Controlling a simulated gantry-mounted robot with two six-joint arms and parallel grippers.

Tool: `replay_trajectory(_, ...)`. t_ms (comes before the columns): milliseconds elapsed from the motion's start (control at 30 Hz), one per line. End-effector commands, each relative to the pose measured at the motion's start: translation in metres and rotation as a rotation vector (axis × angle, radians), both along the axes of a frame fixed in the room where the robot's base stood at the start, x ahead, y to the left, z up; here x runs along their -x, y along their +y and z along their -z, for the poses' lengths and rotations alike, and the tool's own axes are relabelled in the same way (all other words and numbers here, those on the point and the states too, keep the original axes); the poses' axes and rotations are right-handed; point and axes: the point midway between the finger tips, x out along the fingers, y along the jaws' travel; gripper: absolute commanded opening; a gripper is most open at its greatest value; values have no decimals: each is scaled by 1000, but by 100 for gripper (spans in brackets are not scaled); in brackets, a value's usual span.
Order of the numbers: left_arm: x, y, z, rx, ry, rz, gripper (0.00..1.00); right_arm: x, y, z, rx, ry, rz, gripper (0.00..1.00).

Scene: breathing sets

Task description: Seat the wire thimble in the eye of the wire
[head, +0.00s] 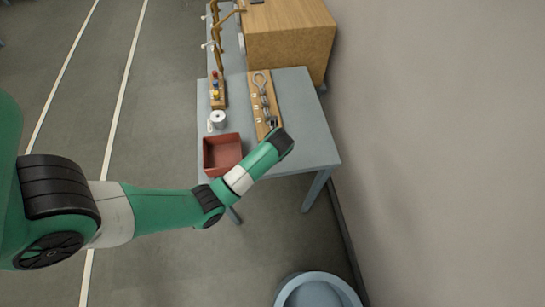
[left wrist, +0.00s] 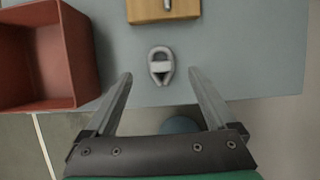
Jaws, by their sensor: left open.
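The wire thimble (left wrist: 160,65) is a small grey teardrop-shaped ring lying on the table near its front edge. In the left wrist view my left gripper (left wrist: 160,74) is open, with one finger on each side of the thimble and gaps on both sides. In the head view my arm hides the thimble. The eye of the wire (head: 260,80) is a grey loop at the far end of a wooden board (head: 262,119); the board's near end also shows in the left wrist view (left wrist: 145,10). My right gripper is not in view.
A red open bin (head: 222,138) stands left of the board, and its wall is close to my left finger in the wrist view (left wrist: 68,50). A white roll (head: 217,119) and a block with coloured pegs (head: 217,92) stand beyond it. The table's right side (head: 305,110) is clear.

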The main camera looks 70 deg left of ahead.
Motion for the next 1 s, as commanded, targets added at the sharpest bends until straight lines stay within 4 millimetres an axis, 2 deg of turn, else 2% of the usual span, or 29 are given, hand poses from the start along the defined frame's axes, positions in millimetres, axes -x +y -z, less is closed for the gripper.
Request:
replay_trajectory(33, -1, 3, 14, 1, 3, -2, 90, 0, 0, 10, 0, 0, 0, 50)
replay_trajectory(200, -4, 12, 36, 2, 1, -1, 90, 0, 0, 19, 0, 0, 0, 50)
replay_trajectory(467, -4, 13, 37, 1, -1, 0, 90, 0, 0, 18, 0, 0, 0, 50)
replay_trajectory(900, -4, 13, 37, 0, 0, 0, 11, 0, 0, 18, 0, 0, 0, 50)
replay_trajectory(967, -4, 13, 37, 0, 0, 0, 0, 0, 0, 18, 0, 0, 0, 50)
replay_trajectory(1000, -4, 13, 37, 0, 0, 0, 0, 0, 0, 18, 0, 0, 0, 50)
